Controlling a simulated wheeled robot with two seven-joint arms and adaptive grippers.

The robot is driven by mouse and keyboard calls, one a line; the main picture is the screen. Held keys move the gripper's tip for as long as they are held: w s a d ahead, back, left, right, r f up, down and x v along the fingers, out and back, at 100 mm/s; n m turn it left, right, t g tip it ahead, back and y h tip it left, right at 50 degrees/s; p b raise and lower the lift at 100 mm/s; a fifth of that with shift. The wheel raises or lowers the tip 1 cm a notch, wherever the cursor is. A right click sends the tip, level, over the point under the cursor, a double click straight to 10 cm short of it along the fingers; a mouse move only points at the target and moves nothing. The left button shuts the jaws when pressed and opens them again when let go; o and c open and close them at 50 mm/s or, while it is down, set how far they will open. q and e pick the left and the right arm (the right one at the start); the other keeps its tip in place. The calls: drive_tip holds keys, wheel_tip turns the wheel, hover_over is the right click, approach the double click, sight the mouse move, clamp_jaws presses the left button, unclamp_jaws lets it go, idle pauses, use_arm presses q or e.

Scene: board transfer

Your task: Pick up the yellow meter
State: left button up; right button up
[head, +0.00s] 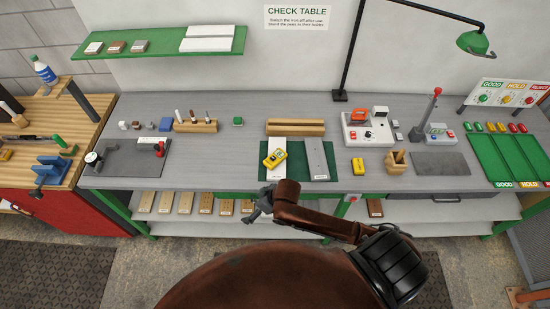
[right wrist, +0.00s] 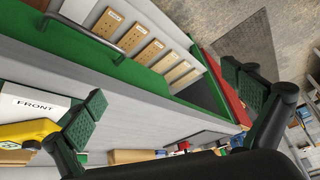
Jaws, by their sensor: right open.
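The yellow meter (head: 274,158), with a dark dial and a small display, lies at a slant on a white board (head: 291,176) on the green mat (head: 331,150). In the right wrist view the yellow meter (right wrist: 27,133) shows at the left edge, partly behind a finger, beside a white plate marked FRONT (right wrist: 38,104). My right gripper (head: 258,207) is open and empty, in front of the table edge and apart from the meter. It also shows in the right wrist view (right wrist: 165,103), its fingers spread wide. My left gripper is not in view.
A grey board (head: 317,160) lies right of the white one. A second yellow object (head: 358,166) stands near a wooden pen cup (head: 397,162). A wooden block (head: 295,127) lies behind the mat. A lower shelf (head: 210,221) runs under the grey table (head: 225,160).

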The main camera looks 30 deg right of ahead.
drive_tip(key=w, duration=0.3)
drive_tip(key=m+h, duration=0.2)
drive_tip(key=m, duration=0.1)
approach(275, 156)
drive_tip(key=a+f, duration=0.1)
drive_tip(key=f, duration=0.1)
drive_tip(key=shift+w+f+g+p, duration=0.15)
drive_tip(key=shift+w+g+p, duration=0.15)
drive_tip(key=shift+g+p, duration=0.1)
drive_tip(key=shift+n, duration=0.3)
drive_tip(key=x, duration=0.3)
drive_tip(key=p+x, duration=0.1)
drive_tip(key=x, duration=0.2)
drive_tip(key=shift+w+d+f, duration=0.15)
drive_tip(key=shift+w+f, duration=0.05)
drive_tip(key=shift+w, duration=0.3)
drive_tip(key=c, duration=1.3)
drive_tip(key=shift+c, duration=1)
